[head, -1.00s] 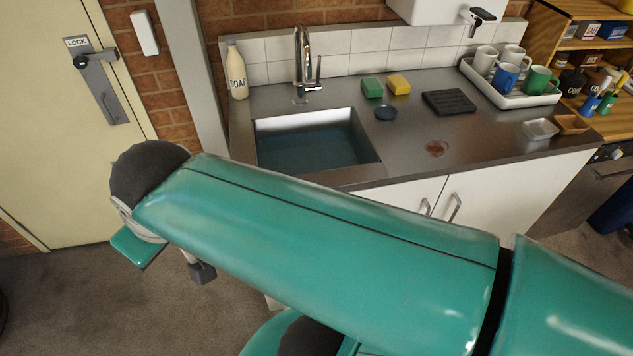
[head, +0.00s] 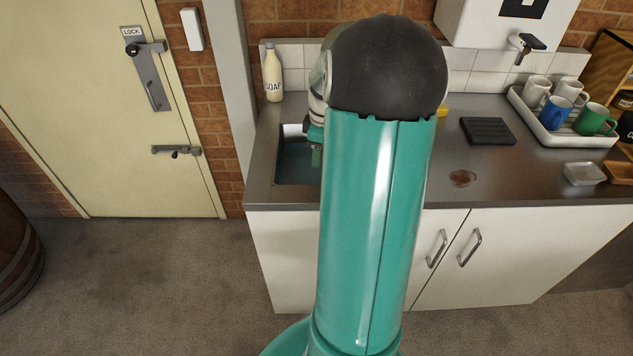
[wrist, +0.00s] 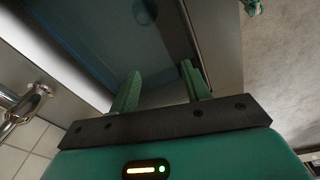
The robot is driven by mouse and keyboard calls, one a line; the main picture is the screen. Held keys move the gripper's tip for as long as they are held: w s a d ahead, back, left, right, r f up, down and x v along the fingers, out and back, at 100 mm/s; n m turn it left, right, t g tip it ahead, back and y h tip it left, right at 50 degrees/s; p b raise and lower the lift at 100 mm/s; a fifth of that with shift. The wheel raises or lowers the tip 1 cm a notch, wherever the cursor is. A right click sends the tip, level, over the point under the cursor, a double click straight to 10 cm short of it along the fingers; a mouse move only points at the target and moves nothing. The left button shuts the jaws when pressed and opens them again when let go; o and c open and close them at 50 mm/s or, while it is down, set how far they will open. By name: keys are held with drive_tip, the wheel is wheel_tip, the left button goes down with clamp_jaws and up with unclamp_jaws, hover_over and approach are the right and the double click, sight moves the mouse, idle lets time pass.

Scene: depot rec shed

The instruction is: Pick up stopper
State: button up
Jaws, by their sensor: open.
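A dark round thing (wrist: 145,11) lies low in the water-filled sink, at the top edge of the wrist view. It looks like the stopper in the drain, but it is dim and partly cut off. The sink (head: 290,178) shows in the head view left of my arm, its right part hidden. My gripper (wrist: 162,70) is open and empty over the sink, its two green fingers apart. The dark round thing lies beyond the fingertips, not between them. In the head view part of my gripper (head: 316,153) shows over the sink, mostly behind my arm.
The tap (wrist: 22,105) stands close at the left of the wrist view. A soap bottle (head: 273,73) stands behind the sink. My arm hides the middle counter.

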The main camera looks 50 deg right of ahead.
drive_tip(key=s+d+f, duration=0.2)
drive_tip(key=d+f, duration=0.2)
drive_tip(key=d, duration=0.1)
drive_tip(key=shift+n+y, duration=0.3)
drive_tip(key=f, duration=1.4)
drive_tip(key=shift+w+a, duration=0.3)
drive_tip(key=shift+w, duration=0.05)
clamp_jaws()
